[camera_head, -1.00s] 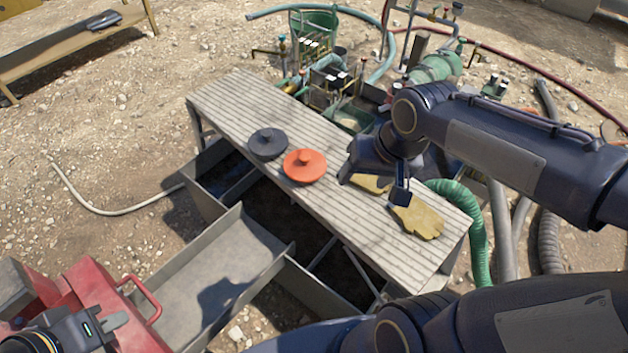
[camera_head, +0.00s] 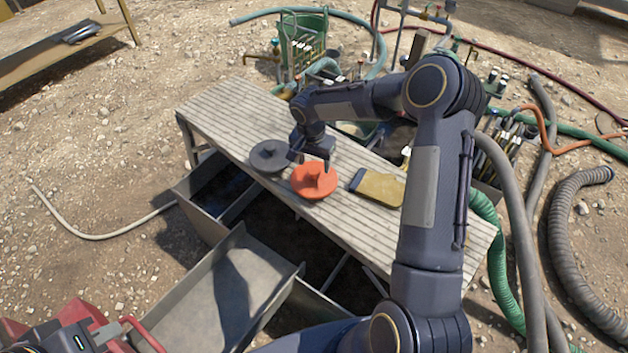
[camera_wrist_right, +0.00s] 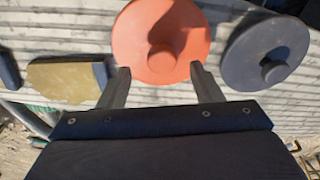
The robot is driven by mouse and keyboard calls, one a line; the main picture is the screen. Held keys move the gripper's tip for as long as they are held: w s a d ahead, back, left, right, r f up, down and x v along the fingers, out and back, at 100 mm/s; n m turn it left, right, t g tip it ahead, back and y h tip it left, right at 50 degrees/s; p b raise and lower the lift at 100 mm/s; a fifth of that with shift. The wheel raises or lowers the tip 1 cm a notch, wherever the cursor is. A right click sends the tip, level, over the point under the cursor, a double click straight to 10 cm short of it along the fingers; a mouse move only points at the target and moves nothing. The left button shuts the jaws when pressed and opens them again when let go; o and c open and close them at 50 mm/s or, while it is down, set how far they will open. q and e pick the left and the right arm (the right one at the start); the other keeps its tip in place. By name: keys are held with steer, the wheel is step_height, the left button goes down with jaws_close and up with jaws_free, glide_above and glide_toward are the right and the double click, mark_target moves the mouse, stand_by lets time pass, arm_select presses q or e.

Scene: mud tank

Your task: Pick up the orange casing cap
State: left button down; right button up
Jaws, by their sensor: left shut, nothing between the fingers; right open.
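The orange casing cap (camera_head: 313,184) is a round disc with a raised knob. It lies flat on the slatted bench (camera_head: 222,112), and also shows at the top of the right wrist view (camera_wrist_right: 135,35). My right gripper (camera_head: 310,161) is open and empty, close above the cap. My left gripper (camera_head: 104,331) is shut and empty at the bottom left, partly cut off by the frame.
A dark grey cap (camera_head: 268,156) lies just left of the orange one. Open metal troughs (camera_head: 225,285) stand in front of the bench. Hoses and valves (camera_head: 300,50) crowd the back and right.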

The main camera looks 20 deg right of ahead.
mark_target(314, 170)
steer(key=f, duration=0.4)
steer(key=shift+w+d+f, duration=0.15)
steer(key=shift+w+f, duration=0.1)
steer(key=shift+f, duration=0.1)
steer(key=c, duration=1.1)
steer(key=shift+r, duration=0.15)
steer(key=shift+c, duration=0.2)
